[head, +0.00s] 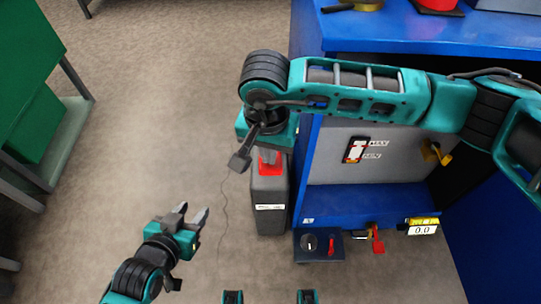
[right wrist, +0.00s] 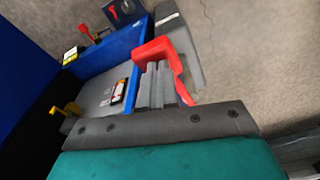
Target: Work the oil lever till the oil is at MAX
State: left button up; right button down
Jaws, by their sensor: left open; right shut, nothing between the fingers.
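A dark grey box (head: 270,205) with a white label stands against the left side of the blue machine. A red lever (head: 270,166) is at its top; in the right wrist view the lever (right wrist: 163,50) shows as a bent red bar right by my fingers. My right gripper (head: 266,156) is shut and empty, pointing down at the lever; I cannot tell whether they touch. The oil gauge (head: 357,149), marked MAX and MIN, is on the machine's grey panel; its level is too small to read. My left gripper (head: 194,218) is open and empty over the floor.
The blue machine (head: 340,205) fills the right side, with a yellow handle (head: 435,153), a red-handled part (head: 376,240), a 0.0 display (head: 422,230) and a knob panel (head: 318,246). A green cabinet (head: 25,50) is at left. The floor between is clear except for a thin dark line.

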aim_at(265, 175)
notch_tip(265, 175, down, 4)
jog(key=b, duration=0.4)
jog(key=shift+f, duration=0.25)
jog(key=shift+r, duration=0.1)
jog(key=shift+s+a+r, duration=0.2)
jog(key=shift+s+r, duration=0.05)
jog(key=shift+s, duration=0.5)
jog(key=shift+s+a+r, duration=0.2)
jog(key=shift+s+r, duration=0.05)
jog(key=shift+s, duration=0.45)
